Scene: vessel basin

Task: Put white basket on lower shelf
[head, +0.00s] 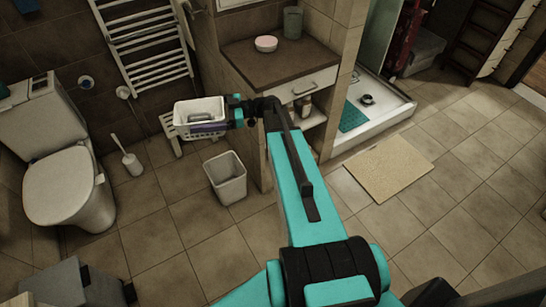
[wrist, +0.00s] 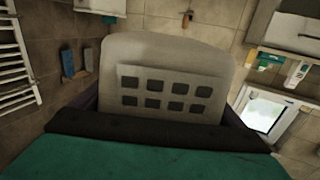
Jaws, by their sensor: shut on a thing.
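The white basket (head: 199,110) is in the air at the end of my arm, left of the vanity, and looks roughly level. A small grey item shows inside it. My gripper (head: 229,117) is shut on its near side. In the wrist view the basket (wrist: 190,62) fills the middle, with a panel of dark square holes facing me. The vanity's open shelf (head: 315,119) is below the drawer, right of the basket and partly hidden by my arm. Some bottles stand there.
A white bin (head: 226,178) stands on the floor below. A white slatted stool (head: 171,128) is behind the basket. A toilet (head: 68,188) and brush (head: 130,160) are left. The vanity top (head: 282,57) holds a pink-white dish (head: 266,43).

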